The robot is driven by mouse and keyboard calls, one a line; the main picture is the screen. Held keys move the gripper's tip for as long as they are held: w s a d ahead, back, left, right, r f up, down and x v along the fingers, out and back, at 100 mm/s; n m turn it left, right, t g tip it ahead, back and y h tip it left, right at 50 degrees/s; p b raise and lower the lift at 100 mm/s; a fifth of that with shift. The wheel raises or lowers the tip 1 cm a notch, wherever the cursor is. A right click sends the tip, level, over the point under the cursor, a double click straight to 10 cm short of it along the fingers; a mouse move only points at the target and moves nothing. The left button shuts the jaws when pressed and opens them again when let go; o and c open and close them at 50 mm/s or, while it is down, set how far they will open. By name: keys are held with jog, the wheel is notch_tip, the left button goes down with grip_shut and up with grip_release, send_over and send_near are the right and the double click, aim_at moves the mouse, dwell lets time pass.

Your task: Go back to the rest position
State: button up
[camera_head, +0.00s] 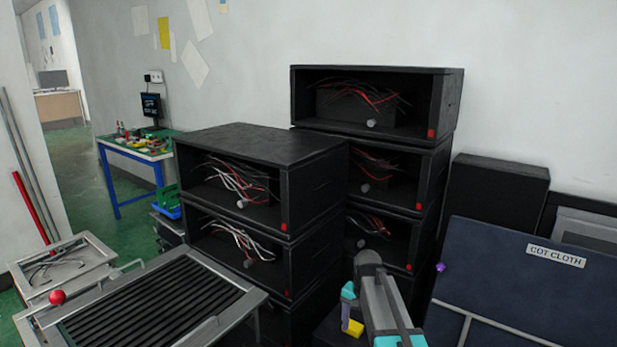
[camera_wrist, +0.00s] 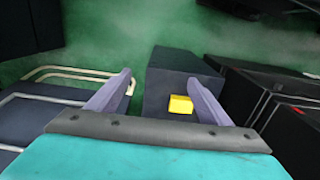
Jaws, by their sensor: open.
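My gripper (camera_wrist: 162,90) is open in the wrist view, its two grey-purple fingers spread with nothing held between them. The fingers point out over a dark box (camera_wrist: 185,62) with a yellow block (camera_wrist: 180,104) on it, seen between the fingers. In the head view my arm, grey with teal parts, rises at the bottom, right of the middle. A yellow patch (camera_head: 352,327) shows beside it.
Black open-fronted boxes with wires (camera_head: 258,148) are stacked behind my arm. At left are a slatted metal fixture (camera_head: 160,305) and a red ball knob (camera_head: 57,297).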

jog(key=s+f+g+p, duration=0.2)
jog(key=s+f+g, duration=0.2)
jog(key=s+f, duration=1.3)
jog(key=s+f+n, duration=0.2)
jog(key=s+f, duration=0.2)
jog(key=s, duration=0.4)
jog(key=s+f+n+g+p, duration=0.1)
jog(key=s+f, duration=0.3)
jog(key=s, duration=0.4)
jog(key=s+f+n, duration=0.4)
jog(key=s, duration=0.4)
jog(key=shift+d+f+p, duration=0.25)
jog(key=shift+d+p, duration=0.1)
jog(key=shift+d, duration=0.1)
